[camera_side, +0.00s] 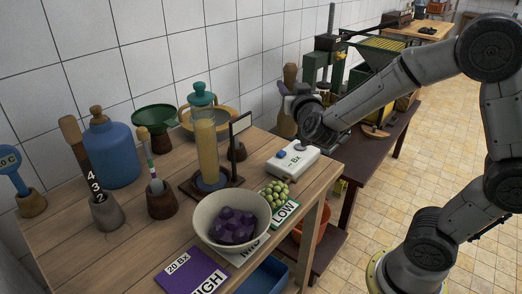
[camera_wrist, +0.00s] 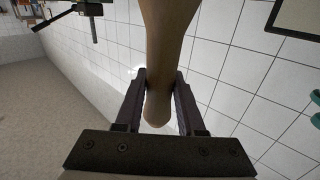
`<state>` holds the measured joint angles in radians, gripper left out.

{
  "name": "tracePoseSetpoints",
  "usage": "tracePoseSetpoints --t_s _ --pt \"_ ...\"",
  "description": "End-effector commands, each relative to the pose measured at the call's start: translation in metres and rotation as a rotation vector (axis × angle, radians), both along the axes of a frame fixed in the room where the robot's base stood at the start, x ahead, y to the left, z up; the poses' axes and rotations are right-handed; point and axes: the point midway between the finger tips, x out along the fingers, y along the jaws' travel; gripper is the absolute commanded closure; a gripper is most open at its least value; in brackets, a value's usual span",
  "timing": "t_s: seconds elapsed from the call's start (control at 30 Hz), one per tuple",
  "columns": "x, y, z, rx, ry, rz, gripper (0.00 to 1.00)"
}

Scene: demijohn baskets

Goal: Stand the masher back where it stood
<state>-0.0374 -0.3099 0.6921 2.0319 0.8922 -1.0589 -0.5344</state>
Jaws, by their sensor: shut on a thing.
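The masher is a brown wooden piece with a rounded top (camera_side: 290,74) and a wider lower part (camera_side: 287,124). In the side view it is upright by the tiled wall, beyond the far right corner of the wooden table. My gripper (camera_side: 296,100) is shut on it around its middle. In the wrist view the masher (camera_wrist: 167,35) runs between both fingers of my gripper (camera_wrist: 160,85), its rounded end towards the palm. Its foot is partly hidden behind the table edge, so I cannot tell whether it rests on anything.
A white box marked BX (camera_side: 292,160) sits on the wooden table (camera_side: 110,243) just below my gripper. A framed stand (camera_side: 238,133) and a yellow-filled cylinder (camera_side: 207,147) stand to its left. A bowl of purple chunks (camera_side: 201,222) is at the front. A green press (camera_side: 318,70) stands behind.

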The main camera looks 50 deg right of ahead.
Motion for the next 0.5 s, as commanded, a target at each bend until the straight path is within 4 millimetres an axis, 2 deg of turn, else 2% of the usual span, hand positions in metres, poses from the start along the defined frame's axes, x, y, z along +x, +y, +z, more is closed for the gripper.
tracePoseSetpoints --t_s 0.13,0.23,0.37,0.5 --pt "-0.002 -0.009 -0.003 -0.002 -0.001 -0.080 1.00" --pt "0.006 -0.009 -0.007 -0.002 0.000 -0.081 1.00" --pt "0.027 -0.016 -0.018 -0.003 0.003 -0.079 1.00" --pt "0.057 -0.026 -0.032 -0.004 0.002 -0.079 1.00"
